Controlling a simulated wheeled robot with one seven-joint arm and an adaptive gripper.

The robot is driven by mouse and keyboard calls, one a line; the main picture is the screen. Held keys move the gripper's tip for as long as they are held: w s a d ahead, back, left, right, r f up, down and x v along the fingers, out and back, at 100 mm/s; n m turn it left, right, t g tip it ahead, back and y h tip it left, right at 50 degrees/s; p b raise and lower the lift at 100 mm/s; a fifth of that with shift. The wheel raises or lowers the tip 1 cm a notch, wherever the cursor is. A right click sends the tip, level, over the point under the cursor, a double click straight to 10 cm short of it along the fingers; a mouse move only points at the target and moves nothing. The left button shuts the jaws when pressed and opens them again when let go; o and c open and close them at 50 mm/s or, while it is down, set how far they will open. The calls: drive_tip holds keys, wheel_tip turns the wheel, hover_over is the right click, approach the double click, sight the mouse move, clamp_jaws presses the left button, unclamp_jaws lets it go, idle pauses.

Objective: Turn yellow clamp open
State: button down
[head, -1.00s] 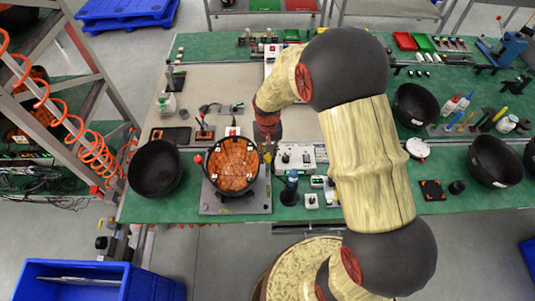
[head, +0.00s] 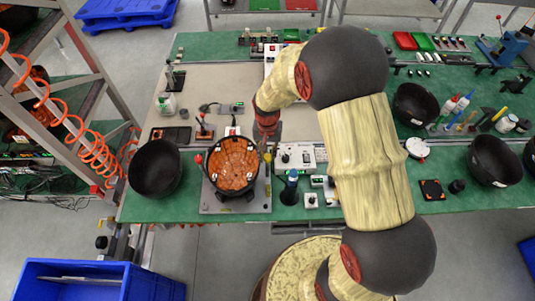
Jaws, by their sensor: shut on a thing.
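A round fixture with an orange, patterned inside and a dark rim (head: 235,192) sits on a grey base plate (head: 262,207) at the front of the bench. A small yellowish piece (head: 267,157), which looks like the yellow clamp, shows at the fixture's right edge. My gripper (head: 266,146) reaches down to it from behind and is shut on it. The fingers and most of the clamp are small and partly hidden by my wrist, so the clamp's exact angle cannot be told. A red-knobbed lever (head: 198,159) stands at the fixture's left.
A black bowl (head: 155,168) stands left of the fixture. The beige mat (head: 215,75) has free room. Orange coiled hoses hang at the left rack.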

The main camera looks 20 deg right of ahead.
sight(267, 156)
drive_tip(key=c, duration=1.6)
unclamp_jaws()
drive_tip(key=shift+r, duration=0.1)
wheel_tip(267, 156, up, 12)
drive_tip(key=shift+f, duration=0.1)
drive_tip(key=s+r+n+t+b, duration=0.1)
drive_tip(key=s+r+t+b, duration=0.1)
drive_tip(key=s, duration=0.5)
drive_tip(key=s+r+n+t+b, duration=0.1)
drive_tip(key=s+r+n+b, duration=0.1)
drive_tip(key=s+r+b, duration=0.2)
drive_tip(key=s+r+n+t+b, duration=0.2)
drive_tip(key=s+r+b, duration=0.2)
drive_tip(key=s, duration=0.7)
drive_tip(key=shift+a+t, duration=0.15)
drive_tip(key=shift+t, duration=0.15)
